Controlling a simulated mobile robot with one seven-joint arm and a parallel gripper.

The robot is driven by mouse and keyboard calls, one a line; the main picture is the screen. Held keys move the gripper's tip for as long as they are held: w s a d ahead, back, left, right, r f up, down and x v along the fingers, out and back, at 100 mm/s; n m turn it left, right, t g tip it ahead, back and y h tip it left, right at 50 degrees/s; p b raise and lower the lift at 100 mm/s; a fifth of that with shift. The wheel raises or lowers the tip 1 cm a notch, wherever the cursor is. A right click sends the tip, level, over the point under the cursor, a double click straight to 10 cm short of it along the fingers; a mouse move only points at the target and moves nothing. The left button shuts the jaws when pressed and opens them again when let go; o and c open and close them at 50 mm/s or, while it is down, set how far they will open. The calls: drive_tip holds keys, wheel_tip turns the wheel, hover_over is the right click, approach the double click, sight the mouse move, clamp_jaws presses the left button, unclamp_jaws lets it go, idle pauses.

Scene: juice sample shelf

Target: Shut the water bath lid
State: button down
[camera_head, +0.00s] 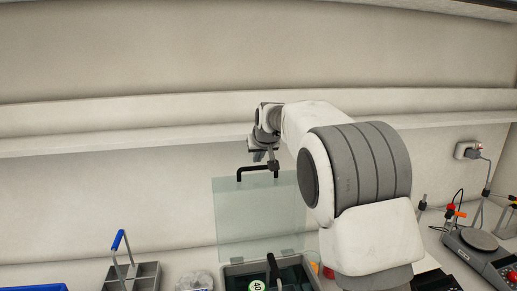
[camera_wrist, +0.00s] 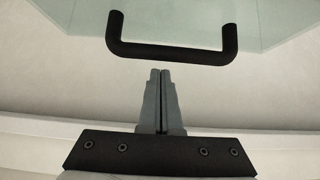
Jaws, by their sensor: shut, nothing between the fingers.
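The water bath (camera_head: 234,271) stands on the bench at the bottom middle of the head view, with dark contents partly visible inside. Its clear glass lid (camera_head: 250,222) stands raised, hinged at the bath's back edge. A black handle (camera_head: 242,174) is on the lid's upper edge. My gripper (camera_head: 273,164) is at the top of the lid, by the handle. In the wrist view the handle (camera_wrist: 170,52) lies just beyond my gripper's fingertips (camera_wrist: 160,71). The fingers are shut together with nothing between them. Whether they touch the handle is not clear.
A grey compartment carrier (camera_head: 145,273) with a blue-gripped handle stands left of the bath, and a blue tray (camera_head: 35,287) is at the far left. A scale (camera_head: 480,241) is at the right. The wall is behind the lid.

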drive_tip(key=shift+s+d, duration=0.2)
drive_tip(key=shift+s, duration=0.85)
drive_tip(key=shift+s+d+f, duration=0.1)
drive_tip(key=shift+s, duration=0.4)
drive_tip(key=shift+s, duration=0.1)
